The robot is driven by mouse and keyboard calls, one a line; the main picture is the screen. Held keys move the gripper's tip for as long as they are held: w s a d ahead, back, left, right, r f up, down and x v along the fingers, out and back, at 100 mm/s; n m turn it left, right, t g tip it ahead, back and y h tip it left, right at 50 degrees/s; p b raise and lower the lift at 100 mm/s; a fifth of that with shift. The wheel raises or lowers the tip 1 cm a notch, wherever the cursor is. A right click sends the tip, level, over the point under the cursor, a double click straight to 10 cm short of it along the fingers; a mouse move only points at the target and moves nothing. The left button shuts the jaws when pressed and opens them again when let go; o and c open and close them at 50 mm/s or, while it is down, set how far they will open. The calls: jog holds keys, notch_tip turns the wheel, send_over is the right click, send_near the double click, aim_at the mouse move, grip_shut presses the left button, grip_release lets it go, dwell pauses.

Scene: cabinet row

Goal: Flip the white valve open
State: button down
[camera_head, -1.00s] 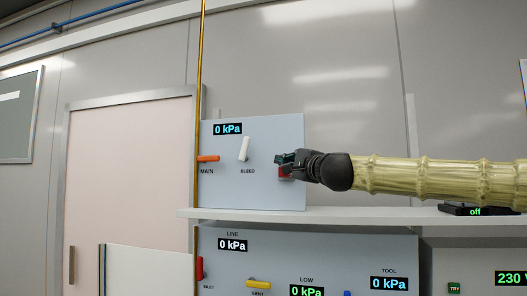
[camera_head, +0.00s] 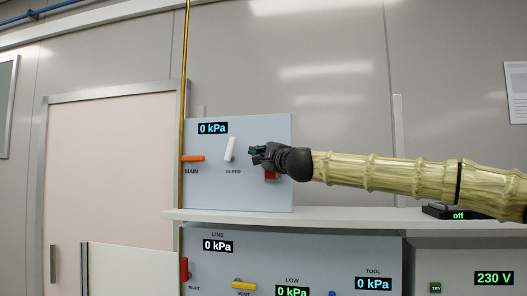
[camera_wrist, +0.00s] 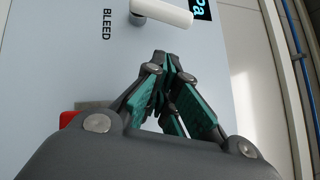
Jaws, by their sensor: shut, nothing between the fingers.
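The white valve (camera_head: 230,149) is a short lever on the upper grey panel (camera_head: 215,195), above the label BLEED. In the head view it stands nearly upright, its top leaning slightly right. It also shows at the top of the wrist view (camera_wrist: 162,12), beyond my fingertips. My gripper (camera_head: 254,154) is shut and empty, to the right of the valve, with a small gap between them. In the wrist view its fingertips (camera_wrist: 162,58) meet, pointing toward the valve.
An orange lever (camera_head: 192,158) marked MAIN lies level left of the valve. A red part (camera_head: 271,175) sits below my gripper. A shelf (camera_head: 330,215) runs beneath the panel. A vertical brass pipe (camera_head: 184,60) passes the panel's left edge. The display (camera_head: 212,128) reads 0 kPa.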

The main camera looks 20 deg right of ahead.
aim_at(231, 150)
jog(key=w+a+p, duration=0.1)
jog(key=w+a, duration=0.1)
jog(key=w+a+r+p, duration=0.1)
jog(key=w, duration=0.1)
jog(key=shift+a+r+p, duration=0.15)
jog(key=shift+a+p, duration=0.2)
jog(key=shift+p, duration=0.05)
jog(key=shift+d, duration=0.1)
jog(key=shift+w+a, duration=0.1)
jog(key=shift+a, duration=0.15)
